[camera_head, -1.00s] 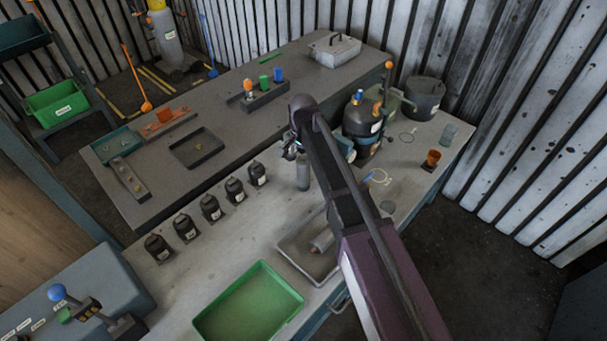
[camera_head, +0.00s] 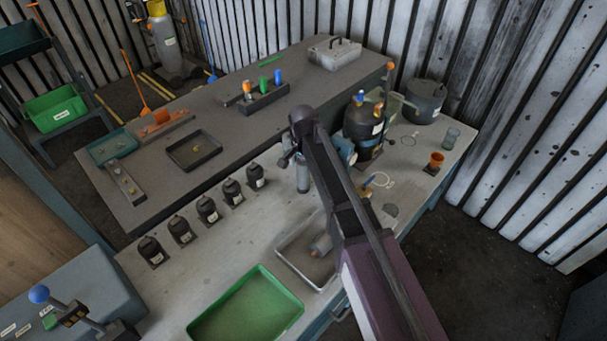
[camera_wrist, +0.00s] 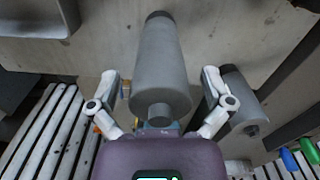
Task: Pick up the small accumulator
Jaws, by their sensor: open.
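A plain grey cylinder (camera_head: 303,181) stands upright on the front bench, partly hidden by my arm. In the wrist view a large grey cylinder (camera_wrist: 160,65) with a small neck lies between the fingers of my gripper (camera_wrist: 165,100), and a shorter-looking grey cylinder (camera_wrist: 237,88) is to the right, partly behind the right finger. I cannot tell for certain which of them is the small accumulator. My gripper (camera_head: 288,157) also shows in the head view, close to the standing cylinder's top. Its fingers are spread and hold nothing.
Several black labelled canisters (camera_head: 207,210) stand in a row left of the gripper. A grey tray (camera_head: 288,262) with a cylinder lying in it and a green tray (camera_head: 205,328) are in front. A dark machine (camera_head: 362,122) stands close on the right. The back bench (camera_head: 225,172) lies behind.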

